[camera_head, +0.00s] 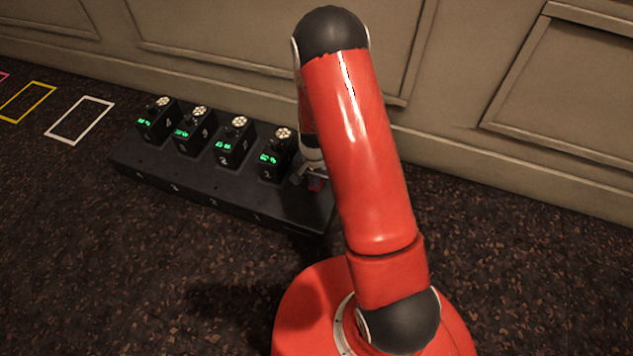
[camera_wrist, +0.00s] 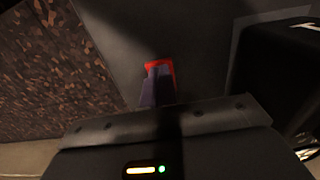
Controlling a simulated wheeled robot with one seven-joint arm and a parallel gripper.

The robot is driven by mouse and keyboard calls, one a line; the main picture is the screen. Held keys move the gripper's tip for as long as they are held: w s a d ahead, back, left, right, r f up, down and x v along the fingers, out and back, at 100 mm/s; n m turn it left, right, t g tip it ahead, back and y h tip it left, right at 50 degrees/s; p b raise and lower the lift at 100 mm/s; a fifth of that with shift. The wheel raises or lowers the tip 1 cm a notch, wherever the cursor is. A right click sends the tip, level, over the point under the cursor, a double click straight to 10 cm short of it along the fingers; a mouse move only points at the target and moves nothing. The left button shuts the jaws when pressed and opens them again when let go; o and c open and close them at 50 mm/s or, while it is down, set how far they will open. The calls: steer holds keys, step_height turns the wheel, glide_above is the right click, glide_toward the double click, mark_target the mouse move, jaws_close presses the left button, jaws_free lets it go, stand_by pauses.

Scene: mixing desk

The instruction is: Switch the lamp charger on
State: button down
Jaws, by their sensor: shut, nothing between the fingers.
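The lamp charger (camera_head: 205,190) is a long black base on the dark speckled surface, with several small black lamps standing in it. A red switch (camera_wrist: 160,66) on its top shows in the wrist view, partly hidden behind my fingers. My gripper (camera_wrist: 157,78) is shut and empty, its fingertips over the red switch. I cannot tell whether they touch it. In the head view my gripper (camera_head: 313,180) is at the charger's right end, partly hidden by my red arm. Which way the switch is set cannot be seen.
The nearest lamp (camera_head: 275,155) stands just left of my gripper, and its black body (camera_wrist: 285,75) fills the wrist view's right side. A panelled wall (camera_head: 220,40) runs behind. White (camera_head: 80,119) and yellow (camera_head: 27,101) outlines mark bare surface at the left.

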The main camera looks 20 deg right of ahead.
steer(key=shift+f, duration=0.2)
steer(key=shift+r, duration=0.1)
steer(key=shift+r+p, duration=2.4)
steer(key=shift+r, duration=1)
steer(key=s+r+n+t+p, duration=0.1)
steer(key=s+r+n+p, duration=0.15)
steer(key=r, duration=1.15)
steer(key=s+r+n+t+p, duration=0.1)
steer(key=s+r+t+p, duration=0.15)
steer(key=r, duration=1.25)
steer(key=s+r+n+t+p, duration=0.2)
steer(key=s+r+n+p, duration=0.1)
steer(key=s+r, duration=1.3)
steer(key=shift+s+r+n+p, duration=0.35)
steer(key=shift+s+r, duration=0.05)
steer(key=shift+s, duration=0.2)
